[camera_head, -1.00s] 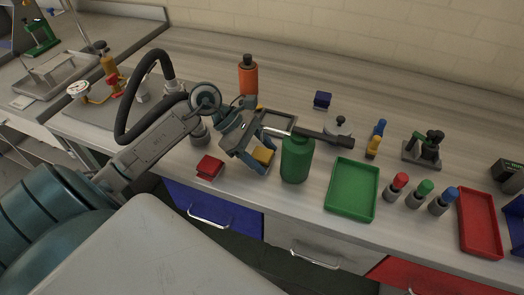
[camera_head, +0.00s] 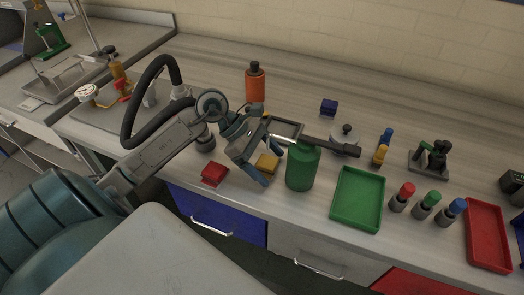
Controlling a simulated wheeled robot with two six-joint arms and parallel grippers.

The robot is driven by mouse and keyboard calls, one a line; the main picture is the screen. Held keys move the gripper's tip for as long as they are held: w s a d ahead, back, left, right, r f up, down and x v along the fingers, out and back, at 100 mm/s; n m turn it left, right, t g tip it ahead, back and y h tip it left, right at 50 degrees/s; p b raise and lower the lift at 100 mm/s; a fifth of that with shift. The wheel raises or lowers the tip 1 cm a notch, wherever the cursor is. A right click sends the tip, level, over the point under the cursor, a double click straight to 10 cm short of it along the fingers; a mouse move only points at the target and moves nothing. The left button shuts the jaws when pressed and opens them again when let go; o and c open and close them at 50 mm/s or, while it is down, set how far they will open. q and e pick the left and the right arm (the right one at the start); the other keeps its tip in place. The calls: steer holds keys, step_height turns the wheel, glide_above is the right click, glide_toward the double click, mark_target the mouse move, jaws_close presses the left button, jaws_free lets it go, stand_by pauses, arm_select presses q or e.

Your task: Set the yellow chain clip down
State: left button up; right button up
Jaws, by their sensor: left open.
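The yellow chain clip (camera_head: 267,164) is a small yellow block on the bench, between the red block and the green bottle. My left gripper (camera_head: 266,165) is open, with its fingers around or just beside the yellow clip. The fingers hide part of the clip, and I cannot tell whether they touch it. My right gripper does not show.
A red block (camera_head: 214,174) lies to the left, near the front edge. A green bottle (camera_head: 301,168) stands close on the right. A green tray (camera_head: 357,199), knobbed pegs (camera_head: 429,203) and a red tray (camera_head: 487,235) lie further right. An orange bottle (camera_head: 255,83) stands behind.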

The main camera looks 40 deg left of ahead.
mark_target(266, 161)
arm_select(q)
steer(key=shift+a+r, duration=0.1)
steer(key=shift+r, duration=0.05)
steer(key=v, duration=0.3)
steer(key=shift+a+r, duration=0.15)
steer(key=shift+a, duration=0.1)
steer(key=shift+b+v, duration=0.35)
steer(key=shift+v, duration=1.8)
steer(key=p+v, duration=0.4)
steer(key=p, duration=0.1)
steer(key=shift+d+r, duration=0.1)
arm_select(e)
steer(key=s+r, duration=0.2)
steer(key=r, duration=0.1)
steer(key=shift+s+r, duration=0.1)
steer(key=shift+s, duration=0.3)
